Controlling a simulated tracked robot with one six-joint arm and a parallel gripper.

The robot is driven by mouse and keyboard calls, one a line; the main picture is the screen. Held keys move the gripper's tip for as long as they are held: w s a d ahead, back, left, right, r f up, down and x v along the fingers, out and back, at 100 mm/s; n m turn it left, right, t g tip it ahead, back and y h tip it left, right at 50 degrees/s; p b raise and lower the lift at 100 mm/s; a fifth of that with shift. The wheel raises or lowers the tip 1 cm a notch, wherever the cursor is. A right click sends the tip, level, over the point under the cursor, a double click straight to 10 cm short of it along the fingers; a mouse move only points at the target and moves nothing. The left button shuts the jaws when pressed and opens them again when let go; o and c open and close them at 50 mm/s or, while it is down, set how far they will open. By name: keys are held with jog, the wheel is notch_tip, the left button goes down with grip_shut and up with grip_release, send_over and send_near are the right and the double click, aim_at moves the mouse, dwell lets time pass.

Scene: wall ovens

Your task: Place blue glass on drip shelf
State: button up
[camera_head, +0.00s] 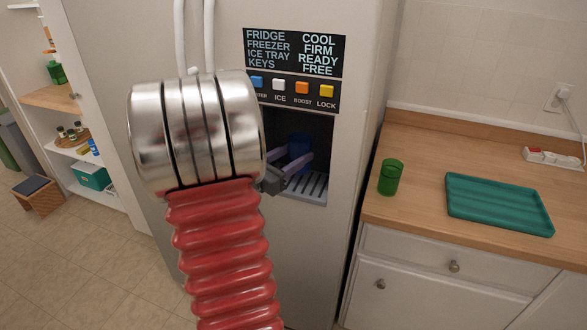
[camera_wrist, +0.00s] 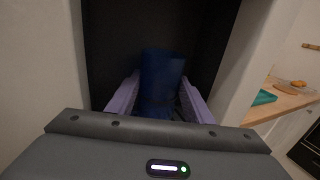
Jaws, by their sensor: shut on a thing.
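The blue glass (camera_wrist: 161,80) stands upright between the two purple fingers of my gripper (camera_wrist: 158,98) in the wrist view. My gripper is shut on it. In the head view the blue glass (camera_head: 299,146) shows inside the dark dispenser recess of the fridge, with my gripper (camera_head: 296,160) reaching in from the left. The slatted drip shelf (camera_head: 308,188) lies at the bottom of the recess, below the glass. Whether the base of the glass touches the shelf cannot be told, as my gripper and the shadow hide it.
Several buttons (camera_head: 291,89) sit above the recess. The fridge front (camera_head: 350,120) frames it closely. To the right, a counter (camera_head: 420,160) holds a green glass (camera_head: 390,177), a teal tray (camera_head: 498,204) and a power strip (camera_head: 553,158).

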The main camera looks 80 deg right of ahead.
jog(key=shift+f, duration=1.85)
jog(key=shift+f, duration=0.1)
jog(key=o, duration=1.1)
jog(key=shift+v, duration=6)
